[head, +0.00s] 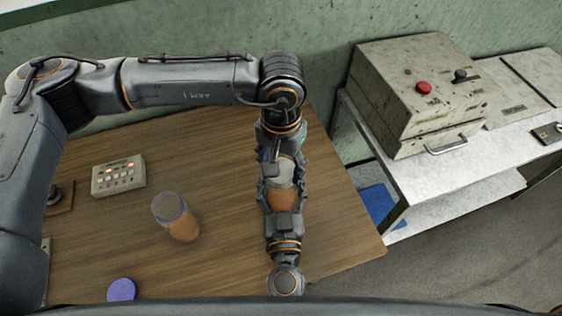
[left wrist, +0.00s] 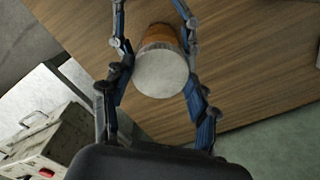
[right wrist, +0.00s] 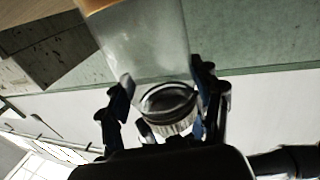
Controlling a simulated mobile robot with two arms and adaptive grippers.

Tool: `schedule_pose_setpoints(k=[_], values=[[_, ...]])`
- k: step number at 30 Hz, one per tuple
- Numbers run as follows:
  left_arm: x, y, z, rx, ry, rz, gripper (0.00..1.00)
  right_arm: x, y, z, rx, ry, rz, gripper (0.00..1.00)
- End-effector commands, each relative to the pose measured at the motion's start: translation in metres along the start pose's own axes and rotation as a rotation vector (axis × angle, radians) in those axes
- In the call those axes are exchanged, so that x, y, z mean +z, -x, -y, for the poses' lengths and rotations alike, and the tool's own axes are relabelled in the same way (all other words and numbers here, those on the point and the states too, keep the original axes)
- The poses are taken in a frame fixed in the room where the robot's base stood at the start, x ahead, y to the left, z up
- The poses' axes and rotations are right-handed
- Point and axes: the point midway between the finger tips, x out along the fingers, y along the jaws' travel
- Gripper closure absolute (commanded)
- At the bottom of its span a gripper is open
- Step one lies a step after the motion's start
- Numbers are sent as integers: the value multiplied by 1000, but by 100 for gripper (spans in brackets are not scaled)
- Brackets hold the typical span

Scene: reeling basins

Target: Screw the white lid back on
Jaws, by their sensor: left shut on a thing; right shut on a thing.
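A jar with orange-brown contents (head: 283,200) is between my two grippers over the right part of the table, with the pale white lid (head: 281,172) at its far end. My left gripper (head: 275,172) is shut around the lid, whose round flat face (left wrist: 162,72) fills the space between the fingers in the left wrist view. My right gripper (head: 284,212) faces it from the near side, shut on the jar. The right wrist view shows a translucent body (right wrist: 150,45) with a ribbed end (right wrist: 172,112) between the fingers. Whether the lid is fully seated cannot be told.
A second orange-brown jar (head: 184,226) with a greyish top and purple rim stands left on the wooden table (head: 110,235). A purple disc (head: 122,290) lies at the front. A button box (head: 118,176) is behind. A metal bench (head: 450,180) with a control cabinet (head: 425,105) stands right.

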Motion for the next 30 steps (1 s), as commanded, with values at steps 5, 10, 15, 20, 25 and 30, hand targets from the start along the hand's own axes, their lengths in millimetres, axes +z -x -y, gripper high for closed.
schedule_pose_setpoints(k=[5,10,15,20,25,30], values=[[0,1,0,-1,-179,0,53,0,0,0,0,0,1,100],[0,1,0,-1,-504,-1,53,0,0,0,1,0,1,100],[0,0,0,0,-753,0,53,0,0,0,1,0,1,100],[0,0,0,0,-844,0,53,0,0,0,1,0,1,100],[0,1,0,0,-848,0,53,1,0,0,1,0,1,100],[0,1,0,0,-847,0,27,1,0,0,1,0,1,100]])
